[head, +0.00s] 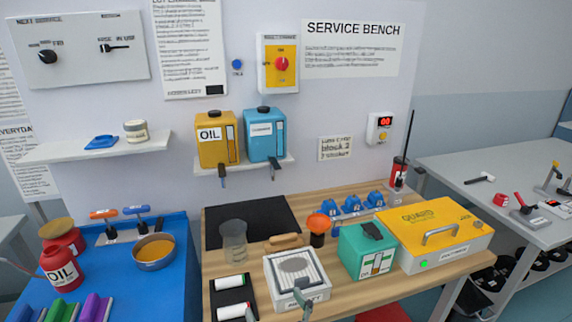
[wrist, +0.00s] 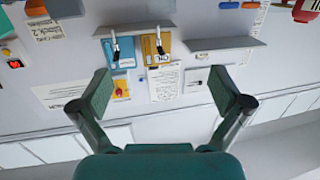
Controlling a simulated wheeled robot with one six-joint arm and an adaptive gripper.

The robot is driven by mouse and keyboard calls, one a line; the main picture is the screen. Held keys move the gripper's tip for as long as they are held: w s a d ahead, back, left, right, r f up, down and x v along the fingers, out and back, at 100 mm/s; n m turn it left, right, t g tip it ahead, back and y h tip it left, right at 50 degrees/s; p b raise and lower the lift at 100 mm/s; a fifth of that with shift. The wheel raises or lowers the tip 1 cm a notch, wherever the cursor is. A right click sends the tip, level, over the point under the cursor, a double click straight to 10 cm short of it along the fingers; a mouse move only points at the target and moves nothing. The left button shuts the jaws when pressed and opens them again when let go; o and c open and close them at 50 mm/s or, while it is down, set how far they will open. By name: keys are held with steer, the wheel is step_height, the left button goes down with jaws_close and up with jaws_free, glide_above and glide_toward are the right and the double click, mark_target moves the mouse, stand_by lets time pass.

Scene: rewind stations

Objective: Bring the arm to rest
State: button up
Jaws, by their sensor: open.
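My gripper (wrist: 161,88) shows in the wrist view with its two green-padded fingers spread wide apart. It is open, and nothing is between the fingers. The wrist view is upside down and looks toward the wall, with the yellow oil container (wrist: 155,50) and the blue container (wrist: 121,52) beyond the fingers, apart from them.
The wooden service bench (head: 345,286) holds a white tray (head: 268,292), a green canister (head: 364,250) and a yellow case (head: 432,232). A blue table (head: 105,282) with a pan (head: 153,252) stands left. The oil container (head: 217,137) and blue container (head: 265,134) sit on a wall shelf.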

steer(key=s+d+f+m+h, duration=0.2)
steer(key=s+d+f, duration=0.45)
steer(key=s, duration=0.25)
steer(key=s+d+f+m+h, duration=0.1)
steer(key=s+d+f+h, duration=0.2)
steer(key=s+d+f, duration=0.4)
steer(key=s+d+r+m+h, duration=0.1)
steer(key=s+d, duration=0.2)
steer(key=s, duration=0.8)
steer(key=s+d+r+m+h, duration=0.1)
steer(key=s+d, duration=0.3)
steer(key=s, duration=0.7)
steer(key=shift+s+r+g+h, duration=0.15)
steer(key=shift+s+g+h, duration=0.25)
steer(key=shift+h, duration=0.1)
steer(key=shift+d, duration=0.1)
